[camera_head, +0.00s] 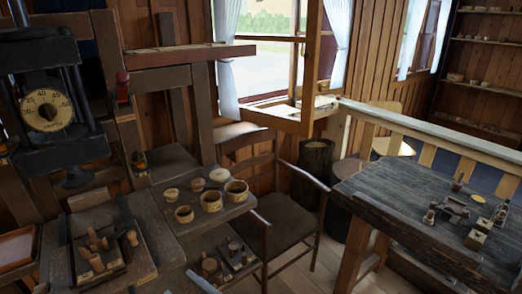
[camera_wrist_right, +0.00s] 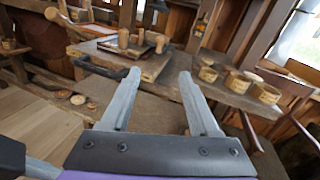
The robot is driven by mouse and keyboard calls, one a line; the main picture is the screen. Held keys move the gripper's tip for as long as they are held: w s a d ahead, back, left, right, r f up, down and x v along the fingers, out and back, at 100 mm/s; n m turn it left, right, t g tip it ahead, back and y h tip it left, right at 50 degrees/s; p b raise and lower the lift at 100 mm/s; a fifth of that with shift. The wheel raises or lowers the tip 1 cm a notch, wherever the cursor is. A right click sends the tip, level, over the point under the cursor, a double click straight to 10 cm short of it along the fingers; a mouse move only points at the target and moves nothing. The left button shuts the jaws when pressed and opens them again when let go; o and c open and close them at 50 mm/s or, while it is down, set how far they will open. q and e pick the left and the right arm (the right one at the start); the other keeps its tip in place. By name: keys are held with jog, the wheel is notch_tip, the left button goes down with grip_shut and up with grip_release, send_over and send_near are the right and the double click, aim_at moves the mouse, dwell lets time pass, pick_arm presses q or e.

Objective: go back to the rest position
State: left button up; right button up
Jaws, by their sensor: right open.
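My right gripper (camera_wrist_right: 160,74) shows in the right wrist view. Its two grey fingers are spread apart with nothing between them. Beyond the fingertips is the wooden bench (camera_wrist_right: 228,97), with a tray of turned pieces (camera_wrist_right: 128,40) on it. Several small round wooden pots (camera_wrist_right: 236,82) stand to the right of the fingers, apart from them. In the head view the pots (camera_head: 211,200) sit on a low bench top.
A wooden armchair (camera_head: 283,217) stands right of the pots. A dark worktable (camera_head: 400,200) with small metal parts fills the right side. A dial press (camera_head: 46,110) stands at the left. Some bare floor (camera_head: 318,262) shows between chair and worktable.

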pick_arm(q)
notch_tip(320, 180, up, 6)
jog(key=w+p, duration=0.2)
jog(key=p, duration=0.2)
jog(key=shift+a+p, duration=0.25)
jog(key=shift+p, duration=0.15)
pick_arm(e)
jog(key=s+d+f+n+g+h, duration=0.2)
jog(key=s+d+f+n+h, duration=0.1)
jog(key=d+n, duration=0.5)
jog(key=s+d+f+n+g+h, duration=0.1)
jog(key=s+d+f+n+h, duration=0.2)
jog(key=d, duration=1.1)
jog(key=s+d+f+n+g+h, duration=0.2)
jog(key=s+d+n+h, duration=0.3)
jog(key=d+n+h, duration=0.3)
jog(key=d+f+n, duration=0.1)
jog(key=d+n, duration=0.2)
jog(key=n, duration=0.2)
jog(key=shift+s+d+f+g, duration=0.15)
jog(key=shift+d+g, duration=0.05)
jog(key=shift+g, duration=0.1)
